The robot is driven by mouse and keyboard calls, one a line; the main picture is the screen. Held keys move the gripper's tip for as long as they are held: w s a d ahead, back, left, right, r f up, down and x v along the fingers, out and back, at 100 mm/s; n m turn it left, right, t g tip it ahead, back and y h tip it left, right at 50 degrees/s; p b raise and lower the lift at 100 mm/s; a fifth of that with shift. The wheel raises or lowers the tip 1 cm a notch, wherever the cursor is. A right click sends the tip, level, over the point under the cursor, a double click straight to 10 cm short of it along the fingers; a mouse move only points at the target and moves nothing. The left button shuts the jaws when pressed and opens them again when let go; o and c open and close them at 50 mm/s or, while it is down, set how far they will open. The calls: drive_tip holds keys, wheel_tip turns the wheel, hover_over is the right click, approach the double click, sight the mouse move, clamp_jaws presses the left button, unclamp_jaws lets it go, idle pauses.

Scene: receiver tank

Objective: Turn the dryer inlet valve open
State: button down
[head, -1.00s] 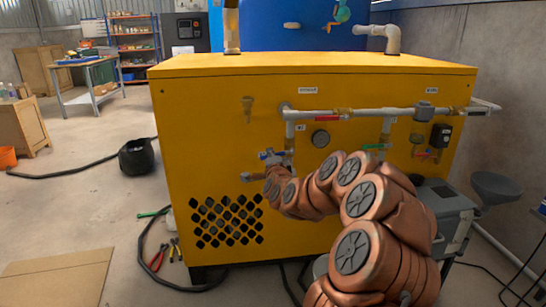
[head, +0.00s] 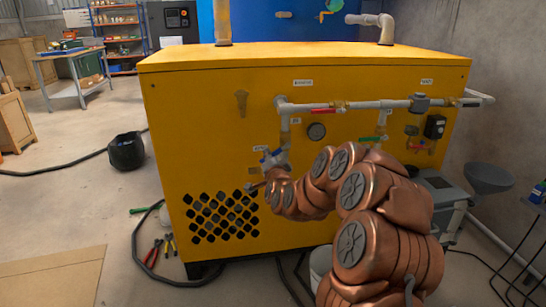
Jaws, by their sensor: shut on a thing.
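The yellow dryer cabinet (head: 370,82) carries grey pipes and several valves on its front. A valve with a blue handle (head: 271,157) sits on the vertical pipe at the lower left. My gripper (head: 268,176) is at this valve, at the end of my copper-coloured arm. It is shut on the blue-handled valve, though my wrist hides most of the jaws and their contact. A red lever (head: 325,110) lies along the upper horizontal pipe, and a green lever (head: 372,139) is on the right vertical pipe. The small labels are too blurred to read.
A vent grille (head: 221,218) is below the valve. A black bucket (head: 127,151), hoses and hand tools (head: 160,247) lie on the floor at left. A grey funnel (head: 487,178) stands at right.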

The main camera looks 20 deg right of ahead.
drive_tip(key=c, duration=1.1)
unclamp_jaws()
drive_tip(key=shift+s, duration=0.15)
drive_tip(key=v, duration=0.7)
drive_tip(key=shift+s+a, duration=0.1)
